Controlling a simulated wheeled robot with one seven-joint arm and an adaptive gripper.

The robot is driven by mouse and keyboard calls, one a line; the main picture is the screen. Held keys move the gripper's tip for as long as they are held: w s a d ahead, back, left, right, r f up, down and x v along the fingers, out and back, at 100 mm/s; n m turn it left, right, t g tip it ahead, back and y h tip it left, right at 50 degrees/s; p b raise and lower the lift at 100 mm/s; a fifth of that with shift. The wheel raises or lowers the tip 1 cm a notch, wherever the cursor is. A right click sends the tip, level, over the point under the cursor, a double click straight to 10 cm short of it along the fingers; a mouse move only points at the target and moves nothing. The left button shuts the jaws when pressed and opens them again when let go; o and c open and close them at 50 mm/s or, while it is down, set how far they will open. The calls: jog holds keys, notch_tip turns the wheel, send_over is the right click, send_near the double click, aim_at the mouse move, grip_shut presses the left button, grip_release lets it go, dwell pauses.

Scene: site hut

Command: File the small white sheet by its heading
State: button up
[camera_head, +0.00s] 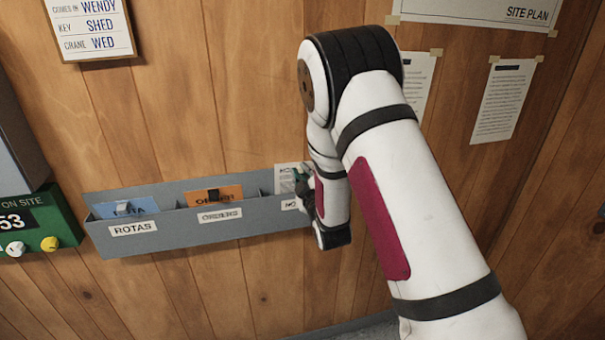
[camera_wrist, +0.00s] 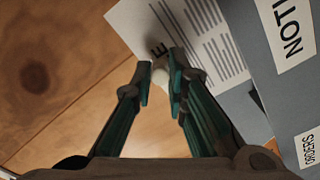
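The small white sheet (camera_wrist: 196,32) shows in the wrist view with grey text lines and a dark heading, of which only an "E" is clear. In the head view the sheet (camera_head: 287,176) is at the right part of the grey wall rack (camera_head: 178,241), by a label starting "NO".
The rack's left compartment, labelled ROTAS (camera_head: 133,229), holds a blue card (camera_head: 140,206). The middle one, labelled ORDERS (camera_head: 220,215), holds an orange card (camera_head: 230,193). Papers are taped on the wooden wall above right.

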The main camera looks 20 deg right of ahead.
jog(key=o, duration=0.3)
jog(key=shift+o, duration=0.2)
jog(key=s+r+m+g, duration=0.3)
jog(key=s+r+g, duration=0.1)
jog(key=s, duration=1)
jog(key=s+r+m+g, duration=0.4)
jog(key=s+r, duration=0.2)
jog(key=s, duration=0.9)
jog(key=s+r+m+g, duration=0.3)
jog(key=s+r+g, duration=0.1)
jog(key=s, duration=1)
jog(key=shift+s+r+m+g, duration=0.15)
jog(key=shift+r+m+g, duration=0.2)
jog(key=shift+r, duration=0.25)
